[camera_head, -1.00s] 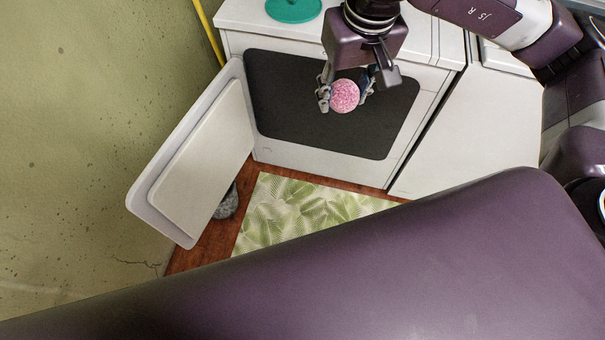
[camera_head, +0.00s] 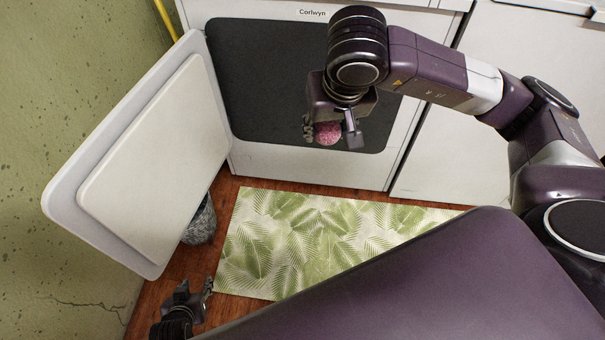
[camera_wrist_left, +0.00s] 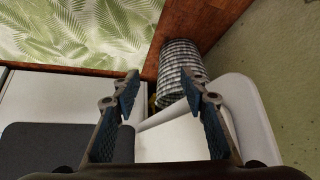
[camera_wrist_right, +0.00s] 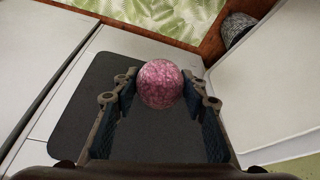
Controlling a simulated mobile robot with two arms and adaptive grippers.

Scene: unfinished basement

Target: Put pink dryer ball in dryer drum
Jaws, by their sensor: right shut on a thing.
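The pink dryer ball (camera_head: 327,133) is speckled and round. My right gripper (camera_head: 332,130) is shut on it and holds it in front of the dryer's dark opening (camera_head: 265,80). In the right wrist view the ball (camera_wrist_right: 160,84) sits between the fingertips, with the dark opening behind it. The white dryer door (camera_head: 160,150) stands open to the left. My left gripper (camera_head: 198,297) is low at the bottom left, near the floor mat's corner. In the left wrist view its fingers (camera_wrist_left: 160,92) are apart with nothing between them. The drum's inside is too dark to make out.
A green leaf-patterned mat (camera_head: 310,240) lies on the wooden floor before the dryer. A white appliance (camera_head: 455,150) stands right of the dryer, and a green wall (camera_head: 70,80) is at the left.

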